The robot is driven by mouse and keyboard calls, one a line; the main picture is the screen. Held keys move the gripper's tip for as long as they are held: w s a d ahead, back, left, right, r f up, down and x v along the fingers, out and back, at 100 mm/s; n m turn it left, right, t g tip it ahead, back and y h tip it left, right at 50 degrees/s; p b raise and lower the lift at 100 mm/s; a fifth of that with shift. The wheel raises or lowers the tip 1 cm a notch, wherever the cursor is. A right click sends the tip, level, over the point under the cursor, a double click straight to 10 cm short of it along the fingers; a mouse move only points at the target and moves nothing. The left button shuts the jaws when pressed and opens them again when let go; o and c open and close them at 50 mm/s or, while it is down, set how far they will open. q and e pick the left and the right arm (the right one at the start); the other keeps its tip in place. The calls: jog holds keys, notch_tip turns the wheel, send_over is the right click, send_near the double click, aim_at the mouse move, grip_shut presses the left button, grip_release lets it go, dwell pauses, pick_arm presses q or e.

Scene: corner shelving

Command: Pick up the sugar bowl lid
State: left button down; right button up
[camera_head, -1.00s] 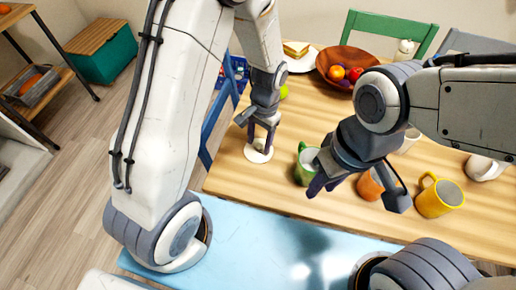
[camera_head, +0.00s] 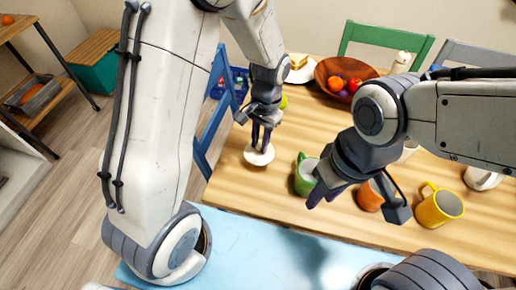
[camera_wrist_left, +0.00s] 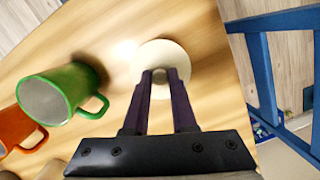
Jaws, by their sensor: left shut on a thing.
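The sugar bowl lid is a round white disc (camera_head: 258,161) at the table's left edge; it also shows in the left wrist view (camera_wrist_left: 178,50). A small grey knob stands at its middle. My left gripper (camera_head: 261,147) points down over the lid, its dark fingers closed on the knob. Whether the lid touches the table or hangs just above it, I cannot tell. My right gripper (camera_head: 322,193) is in front of the mugs, with no thing seen in it; its finger gap is unclear.
A green mug (camera_head: 305,178), an orange mug (camera_head: 369,197) and a yellow mug (camera_head: 440,207) stand along the wooden table's near side. A brown fruit bowl (camera_head: 326,71) is at the back. A blue chair (camera_head: 208,137) stands at the left edge.

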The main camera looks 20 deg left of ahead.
pick_arm(q)
jog(key=w+d+r, duration=0.5)
jog(key=d+r, duration=0.1)
jog(key=d, duration=0.4)
jog(key=shift+w+r, duration=0.2)
jog(key=shift+r, duration=0.05)
